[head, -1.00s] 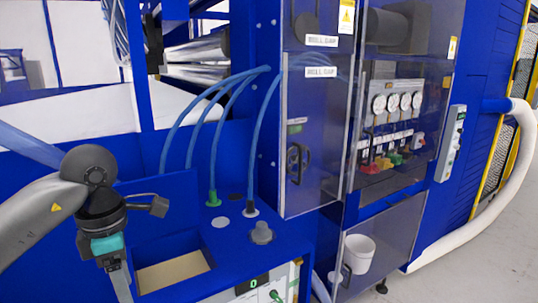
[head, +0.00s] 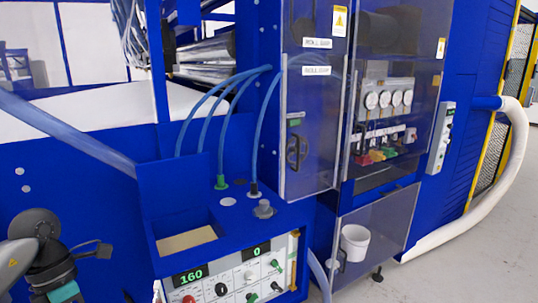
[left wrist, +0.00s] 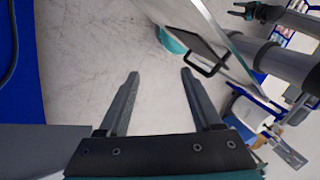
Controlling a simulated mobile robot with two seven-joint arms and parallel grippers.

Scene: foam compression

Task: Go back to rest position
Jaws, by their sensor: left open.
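My left arm is at the lower left of the head view, its wrist joint (head: 35,235) in front of the blue machine (head: 90,200). Its fingers are cut off below the picture there. In the left wrist view my left gripper (left wrist: 158,75) has its two fingers wide apart, with only grey floor between them. It holds nothing and touches nothing visible. What looks like my right gripper (left wrist: 248,12) is small at the top right of the left wrist view; its jaw state is unclear. The right arm is not in the head view.
The machine's control panel (head: 225,280) has displays and knobs below an open recess (head: 187,240). Blue hoses (head: 215,110) rise behind it. A cabinet (head: 310,140) with clear doors and a white bucket (head: 355,243) stand right of it. Grey floor (head: 480,240) is free at far right.

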